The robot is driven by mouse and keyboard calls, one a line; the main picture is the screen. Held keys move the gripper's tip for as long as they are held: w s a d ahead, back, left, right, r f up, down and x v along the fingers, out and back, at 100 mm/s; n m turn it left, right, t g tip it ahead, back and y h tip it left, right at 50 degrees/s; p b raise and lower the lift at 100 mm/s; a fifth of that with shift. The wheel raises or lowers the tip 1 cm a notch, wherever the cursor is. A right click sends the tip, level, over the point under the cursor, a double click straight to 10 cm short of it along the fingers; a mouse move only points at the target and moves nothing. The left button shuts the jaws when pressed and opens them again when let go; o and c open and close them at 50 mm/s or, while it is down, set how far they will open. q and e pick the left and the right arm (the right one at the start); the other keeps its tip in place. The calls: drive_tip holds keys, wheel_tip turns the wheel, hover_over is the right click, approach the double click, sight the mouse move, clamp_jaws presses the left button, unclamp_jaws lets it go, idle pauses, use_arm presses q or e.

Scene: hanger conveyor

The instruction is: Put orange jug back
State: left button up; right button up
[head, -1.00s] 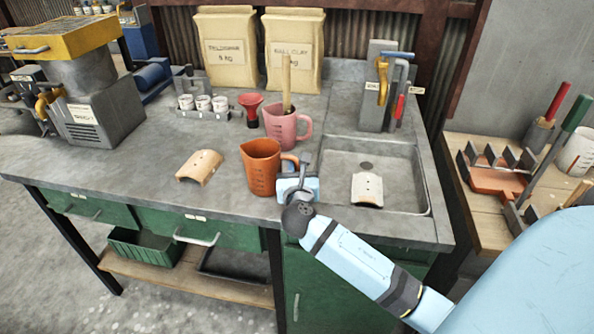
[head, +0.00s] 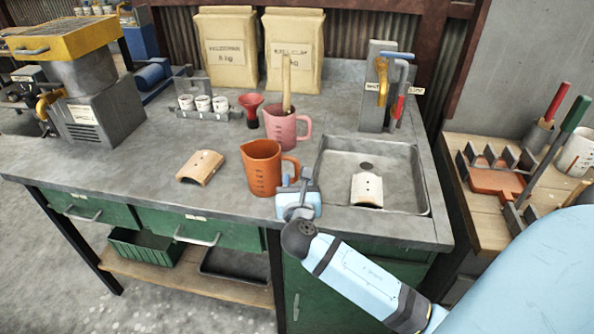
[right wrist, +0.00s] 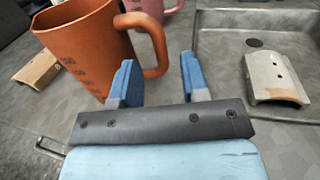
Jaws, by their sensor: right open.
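The orange jug (head: 264,168) stands upright on the grey worktop, left of the sink, with its handle towards the right. It also shows at the upper left in the right wrist view (right wrist: 90,48). My right gripper (head: 293,180) is just right of the jug, near its handle. In the right wrist view its two blue fingers (right wrist: 160,78) are apart with nothing between them, and the jug handle is just beyond the left finger. Whether a finger touches the handle is unclear. My left gripper is not in view.
A pink jug (head: 280,127) with a stick in it stands behind. A curved tan tile (head: 200,167) lies left of the jug; a pale tile (head: 367,189) lies in the sink (head: 333,168). A red funnel (head: 251,104) and small white cups (head: 203,103) stand farther back. The worktop's front left is clear.

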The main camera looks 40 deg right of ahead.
drive_tip(key=v, duration=0.7)
drive_tip(key=shift+s+a, duration=0.1)
